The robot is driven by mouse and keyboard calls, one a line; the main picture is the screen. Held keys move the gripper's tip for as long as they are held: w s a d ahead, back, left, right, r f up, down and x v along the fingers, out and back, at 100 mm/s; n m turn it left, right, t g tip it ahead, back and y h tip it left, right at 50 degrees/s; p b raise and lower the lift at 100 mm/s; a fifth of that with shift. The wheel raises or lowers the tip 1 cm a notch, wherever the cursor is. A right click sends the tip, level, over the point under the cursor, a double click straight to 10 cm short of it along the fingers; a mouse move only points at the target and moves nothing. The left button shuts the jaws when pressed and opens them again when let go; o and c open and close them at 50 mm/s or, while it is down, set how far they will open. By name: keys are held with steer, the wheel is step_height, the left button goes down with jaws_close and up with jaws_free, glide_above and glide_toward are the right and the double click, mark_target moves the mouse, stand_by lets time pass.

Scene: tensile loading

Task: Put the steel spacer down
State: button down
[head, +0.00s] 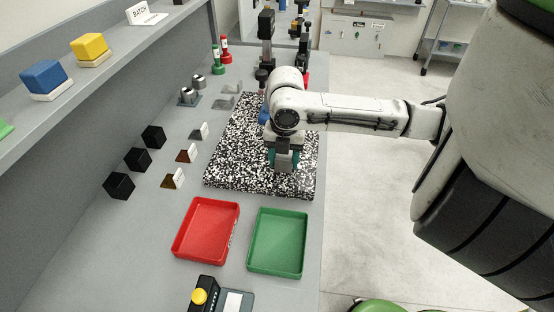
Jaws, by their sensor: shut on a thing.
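My gripper (284,165) is over the right part of a black-and-white speckled slab (228,160), seen from behind and above. Its teal fingers are shut on a small grey block, which I take to be the steel spacer (284,158). The spacer is partly hidden by the fingers and wrist. I cannot tell whether its underside touches the slab or hangs just above it.
A red tray (176,252) and a green tray (250,262) lie in front of the slab. Black cubes (138,159), small wedge-shaped pieces (186,154) and steel cylinders (187,97) stand left. A test stand (266,25) rises behind. The slab's left part is bare.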

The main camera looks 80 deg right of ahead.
steer(key=shift+f, duration=0.1)
steer(key=shift+c, duration=2.1)
jaws_free()
step_height(320, 180, up, 12)
steer(key=shift+b, duration=0.4)
